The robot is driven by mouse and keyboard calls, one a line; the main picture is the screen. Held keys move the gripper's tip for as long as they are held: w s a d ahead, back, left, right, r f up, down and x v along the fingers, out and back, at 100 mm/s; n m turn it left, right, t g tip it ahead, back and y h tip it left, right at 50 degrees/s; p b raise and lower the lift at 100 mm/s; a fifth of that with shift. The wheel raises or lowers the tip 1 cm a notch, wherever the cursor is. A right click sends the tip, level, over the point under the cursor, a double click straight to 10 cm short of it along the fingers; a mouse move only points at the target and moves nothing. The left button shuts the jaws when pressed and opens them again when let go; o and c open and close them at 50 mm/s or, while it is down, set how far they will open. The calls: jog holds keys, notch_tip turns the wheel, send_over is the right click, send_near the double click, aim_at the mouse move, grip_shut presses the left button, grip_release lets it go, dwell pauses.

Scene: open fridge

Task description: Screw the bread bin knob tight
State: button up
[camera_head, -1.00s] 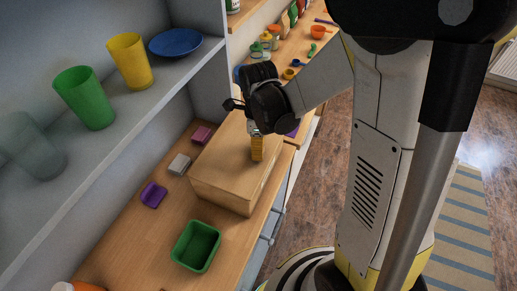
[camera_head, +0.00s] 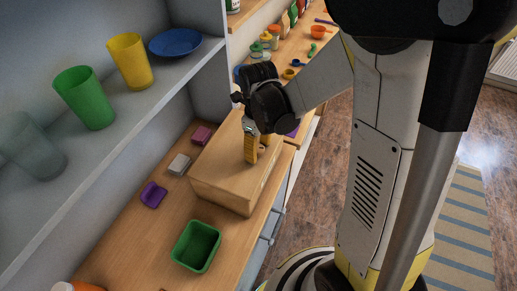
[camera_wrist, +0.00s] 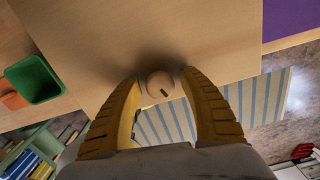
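The bread bin (camera_head: 222,184) is a light wooden box on the wooden counter in the head view. Its knob (camera_wrist: 160,85) shows in the wrist view as a small round wooden knob with a short dark mark, near the bin's edge. My gripper (camera_wrist: 158,80) has its two yellow fingers on either side of the knob, with a visible gap to each. In the head view my gripper (camera_head: 257,156) points down over the bin's top, and the knob is not clearly visible there. I cannot tell how tightly the knob sits.
A green tub (camera_head: 196,246), a purple block (camera_head: 153,195), a grey block (camera_head: 179,164) and a pink block (camera_head: 201,135) lie on the counter left of the bin. A shelf (camera_head: 105,140) with cups and a blue plate (camera_head: 175,43) overhangs at left. Several small items stand behind.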

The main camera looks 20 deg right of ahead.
aim_at(259, 149)
jog(key=shift+r+p, duration=2.25)
jog(key=shift+r, duration=0.8)
jog(key=n, duration=0.1)
jog(key=n+b, duration=0.2)
jog(key=shift+s+r+t, duration=0.25)
jog(key=shift+s+t, duration=0.05)
jog(key=shift+t, duration=0.1)
jog(key=s+n+t+b, duration=0.3)
jog(key=n+b, duration=0.3)
jog(key=n, duration=0.6)
jog(key=s+n+t+b, duration=0.3)
jog(key=s+n+b, duration=0.3)
jog(key=n, duration=0.7)
jog(key=shift+r+n, duration=0.15)
jog(key=shift+n, duration=0.15)
jog(key=shift+s, duration=0.1)
jog(key=shift+c, duration=0.2)
